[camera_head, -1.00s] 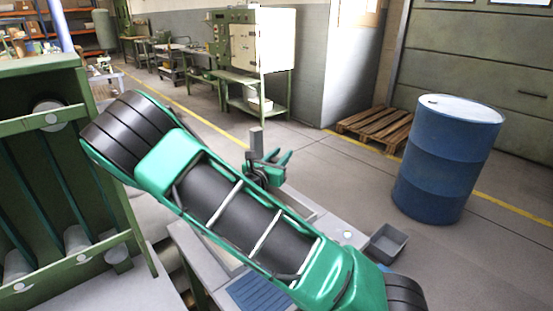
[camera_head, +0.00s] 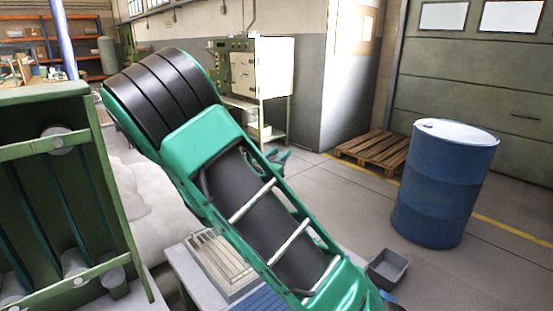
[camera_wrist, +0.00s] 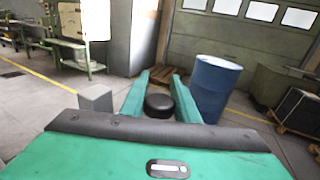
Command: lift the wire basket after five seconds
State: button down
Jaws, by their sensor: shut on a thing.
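I cannot make out a wire basket for certain in either view. My gripper (camera_head: 278,158) shows only in part behind my green arm in the head view. In the wrist view, its two green fingers (camera_wrist: 160,80) point away from the camera, with a dark round thing (camera_wrist: 158,105) between them. The fingers look closed around it, but the contact is hard to see. A grey block (camera_wrist: 95,97) stands to the left of the fingers. A pale slatted tray (camera_head: 222,262) lies on a grey table below my arm, partly hidden by it.
A blue barrel (camera_head: 443,190) stands on the right, with a wooden pallet (camera_head: 372,150) behind it. A small grey bin (camera_head: 388,268) sits at the lower right. A green machine frame (camera_head: 62,195) fills the left. The floor between pallet and barrel is clear.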

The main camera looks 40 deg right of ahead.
jog(key=shift+w+a+r, duration=0.15)
jog(key=shift+w+r, duration=0.05)
jog(key=shift+r, duration=0.15)
jog(key=c, duration=1.5)
grip_release()
jog(key=shift+o, duration=0.6)
jog(key=shift+s+f, duration=0.1)
jog(key=v, duration=1)
jog(key=shift+a, duration=0.25)
jog(key=shift+s+f, duration=0.15)
jog(key=shift+s, duration=0.05)
